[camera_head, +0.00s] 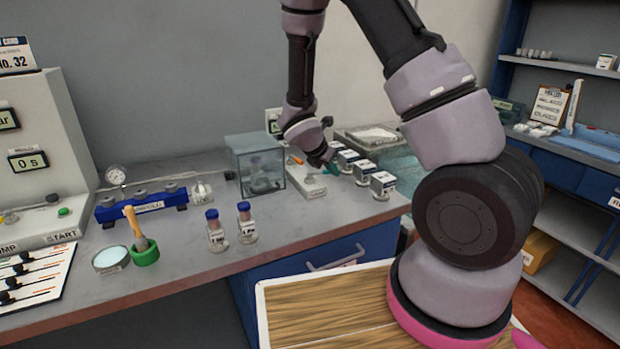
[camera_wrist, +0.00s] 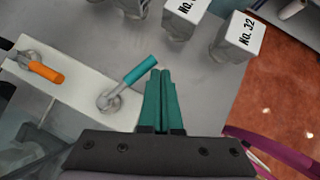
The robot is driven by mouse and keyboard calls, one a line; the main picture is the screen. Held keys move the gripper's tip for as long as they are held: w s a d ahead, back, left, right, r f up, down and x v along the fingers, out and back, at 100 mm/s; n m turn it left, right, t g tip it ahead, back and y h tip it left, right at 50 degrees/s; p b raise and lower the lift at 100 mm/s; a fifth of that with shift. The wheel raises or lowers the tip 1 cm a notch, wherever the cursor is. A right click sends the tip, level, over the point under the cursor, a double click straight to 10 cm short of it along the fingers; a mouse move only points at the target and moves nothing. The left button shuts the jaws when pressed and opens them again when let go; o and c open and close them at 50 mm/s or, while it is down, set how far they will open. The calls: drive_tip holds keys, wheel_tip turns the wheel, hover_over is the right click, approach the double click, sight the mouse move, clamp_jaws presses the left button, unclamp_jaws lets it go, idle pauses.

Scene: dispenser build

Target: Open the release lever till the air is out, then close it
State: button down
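A white block (camera_wrist: 75,90) carries two small levers on metal pivots. One lever has an orange handle (camera_wrist: 46,72) and the other a teal handle (camera_wrist: 140,70). I cannot read which is the release lever. In the head view the block (camera_head: 312,188) stands on the bench beside a clear box, with the orange handle (camera_head: 296,159) showing. My gripper (camera_wrist: 163,72) has teal fingers pressed together with nothing seen between them. Its tips are just beside the teal handle's free end; I cannot tell whether they touch. In the head view my gripper (camera_head: 331,167) hangs over the block.
White-topped labelled containers (camera_head: 362,171) stand right of the block. The clear box (camera_head: 256,166) is on its left. Two blue-capped bottles (camera_head: 245,222) stand nearer the front.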

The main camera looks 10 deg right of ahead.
drive_tip(key=shift+w+d, duration=0.35)
drive_tip(key=shift+w, duration=0.2)
drive_tip(key=shift+w+d, duration=0.25)
drive_tip(key=shift+w, duration=0.75)
